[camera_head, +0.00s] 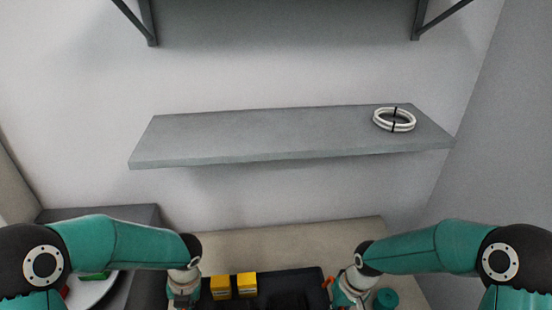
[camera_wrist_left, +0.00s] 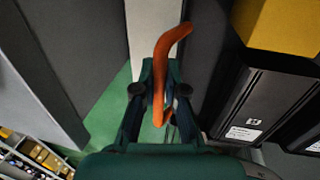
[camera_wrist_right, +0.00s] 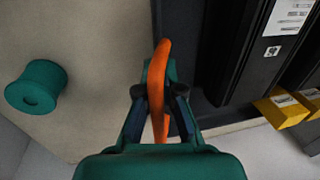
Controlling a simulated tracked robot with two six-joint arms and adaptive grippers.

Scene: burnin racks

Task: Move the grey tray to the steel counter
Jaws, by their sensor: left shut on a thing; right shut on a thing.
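The dark grey tray (camera_head: 296,272) shows at the bottom middle of the head view, its near part cut off by the frame. It holds yellow boxes (camera_head: 233,286) and black units with white labels (camera_wrist_left: 262,103). My left gripper (camera_wrist_left: 160,95) is shut on the orange handle (camera_wrist_left: 168,50) at the tray's left end. My right gripper (camera_wrist_right: 163,95) is shut on the orange handle (camera_wrist_right: 161,55) at its right end. The tray's underside is hidden, so I cannot tell whether it touches the surface below. I cannot identify a steel counter for sure.
A beige surface (camera_head: 290,240) lies behind and around the tray. A teal spool (camera_wrist_right: 36,87) stands on it at the right. A wall shelf (camera_head: 270,135) above carries a white cable coil (camera_head: 394,119). A dark grey unit (camera_head: 110,213) and a round dish (camera_head: 95,290) are at left.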

